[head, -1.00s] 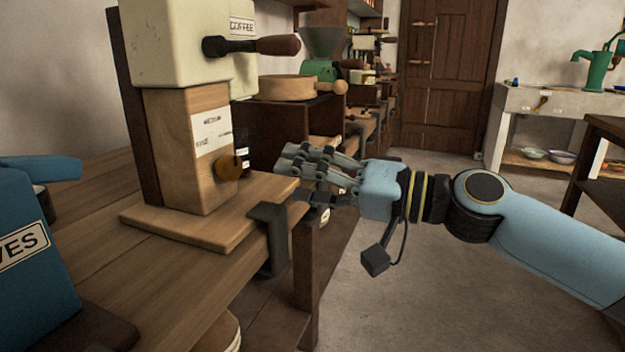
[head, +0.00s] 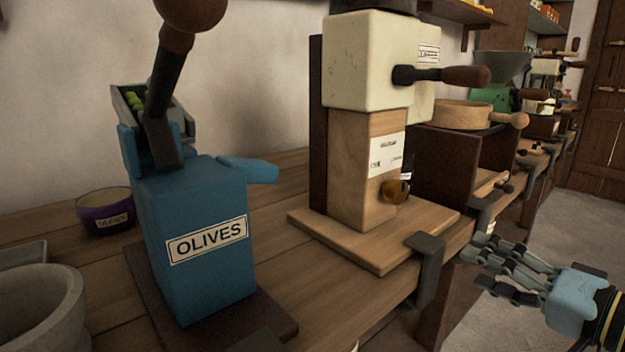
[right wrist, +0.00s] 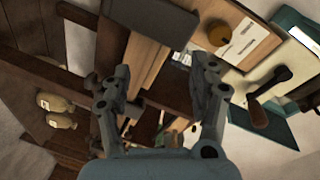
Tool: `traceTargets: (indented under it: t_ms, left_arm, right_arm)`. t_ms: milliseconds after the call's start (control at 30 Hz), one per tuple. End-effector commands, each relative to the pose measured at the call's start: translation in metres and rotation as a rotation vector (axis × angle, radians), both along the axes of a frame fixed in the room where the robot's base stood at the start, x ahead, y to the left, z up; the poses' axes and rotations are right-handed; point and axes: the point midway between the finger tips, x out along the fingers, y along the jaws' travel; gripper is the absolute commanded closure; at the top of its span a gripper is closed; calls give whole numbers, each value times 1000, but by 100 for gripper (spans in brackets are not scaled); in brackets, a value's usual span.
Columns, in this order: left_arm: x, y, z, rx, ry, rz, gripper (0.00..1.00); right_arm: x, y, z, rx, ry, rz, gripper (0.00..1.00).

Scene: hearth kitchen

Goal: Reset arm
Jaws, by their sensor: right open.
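My right gripper (head: 503,268) is at the right of the head view, beside the front edge of the wooden counter. It is open and empty. In the right wrist view its two fingers (right wrist: 160,95) stand wide apart with nothing between them. The coffee grinder (head: 366,150), with a cream top, wooden body and side crank, stands on a board clamped to the counter, left of the gripper and apart from it. The grinder also shows in the right wrist view (right wrist: 238,42), tilted. My left gripper is not in view.
A blue box labelled OLIVES (head: 197,235) with a lever stands on the counter at left. A purple bowl (head: 105,214) and a grey stone bowl (head: 40,315) are farther left. A dark clamp (head: 428,268) juts from the counter edge. Open floor (head: 480,325) lies at right.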

Motion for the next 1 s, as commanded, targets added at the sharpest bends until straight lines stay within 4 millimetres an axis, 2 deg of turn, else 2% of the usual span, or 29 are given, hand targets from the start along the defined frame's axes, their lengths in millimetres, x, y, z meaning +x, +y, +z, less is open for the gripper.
traceTargets:
  t_ms: [33, 133, 200, 267, 300, 367, 400, 467, 500, 567, 633, 700, 800, 900, 1000]
  left_arm:
    - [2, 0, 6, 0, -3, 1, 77]
    - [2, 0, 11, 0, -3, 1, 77]
    - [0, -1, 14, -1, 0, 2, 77]
    - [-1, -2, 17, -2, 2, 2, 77]
    - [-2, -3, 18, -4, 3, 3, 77]
    - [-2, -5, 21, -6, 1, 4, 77]
    - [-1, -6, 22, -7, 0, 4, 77]
    - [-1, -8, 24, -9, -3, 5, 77]
    - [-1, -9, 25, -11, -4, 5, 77]
    - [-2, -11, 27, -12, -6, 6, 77]
    - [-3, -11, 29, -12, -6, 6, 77]
    - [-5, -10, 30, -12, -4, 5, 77]
    - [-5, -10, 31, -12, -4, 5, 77]
    - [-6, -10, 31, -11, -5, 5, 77]
    - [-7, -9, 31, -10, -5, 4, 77]
  right_arm:
    - [-2, -13, -36, -39, 60, -49, 39]
    - [-17, -36, -116, -154, 185, -127, 39]
    - [-37, -49, -171, -240, 277, -161, 39]
    - [-60, -57, -216, -316, 357, -177, 39]
    - [-78, -60, -245, -367, 411, -181, 39]
    - [-109, -64, -286, -443, 491, -175, 39]
    - [-131, -65, -311, -494, 545, -165, 39]
    - [-168, -64, -346, -571, 622, -139, 39]
    - [-194, -63, -368, -623, 672, -115, 39]
    - [-237, -59, -397, -698, 748, -66, 39]
    - [-288, -52, -425, -786, 825, 7, 39]
    - [-338, -45, -447, -868, 892, 92, 39]
    - [-402, -37, -467, -971, 962, 222, 39]
    - [-448, -36, -477, -1058, 998, 339, 39]
    - [-474, -43, -481, -1127, 1006, 423, 39]
